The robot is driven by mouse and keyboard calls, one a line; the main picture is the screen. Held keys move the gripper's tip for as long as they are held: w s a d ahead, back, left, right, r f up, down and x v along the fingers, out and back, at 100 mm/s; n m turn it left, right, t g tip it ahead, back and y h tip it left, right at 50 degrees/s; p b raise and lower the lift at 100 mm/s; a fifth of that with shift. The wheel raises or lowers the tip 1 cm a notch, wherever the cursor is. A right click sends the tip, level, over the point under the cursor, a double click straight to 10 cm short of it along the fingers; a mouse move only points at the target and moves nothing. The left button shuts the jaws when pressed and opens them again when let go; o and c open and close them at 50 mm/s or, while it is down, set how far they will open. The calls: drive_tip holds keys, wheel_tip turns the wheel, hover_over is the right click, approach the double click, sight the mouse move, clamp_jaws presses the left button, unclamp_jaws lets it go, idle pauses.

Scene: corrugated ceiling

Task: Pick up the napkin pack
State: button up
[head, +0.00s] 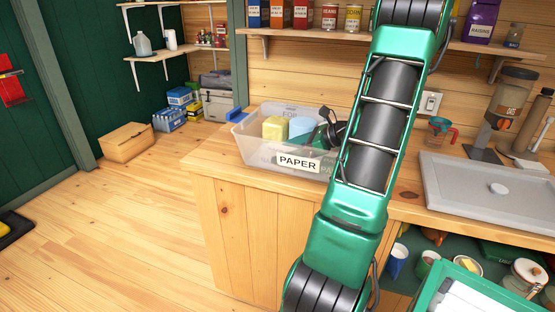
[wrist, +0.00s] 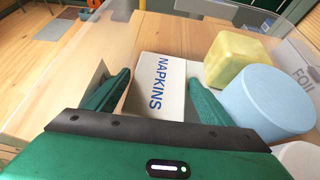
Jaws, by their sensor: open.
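The napkin pack (wrist: 158,105) is a white block with blue NAPKINS lettering, seen in the wrist view inside the clear bin. My gripper (wrist: 160,78) is open, with one green finger on the left of the pack and one on the right. Whether either finger touches the pack I cannot tell. The clear bin (head: 244,143), labelled PAPER, stands on the left end of the wooden counter in the head view. I cannot make out the pack in the head view.
A yellow block (wrist: 236,60) and a pale blue cylinder (wrist: 268,103) sit in the bin, right of my gripper. A grey tray (head: 490,215) lies on the counter to the right. Shelves with boxes and cans (head: 330,17) run above the counter.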

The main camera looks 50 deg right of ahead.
drive_tip(key=shift+a, duration=0.1)
drive_tip(key=c, duration=0.9)
drive_tip(key=shift+r, duration=0.1)
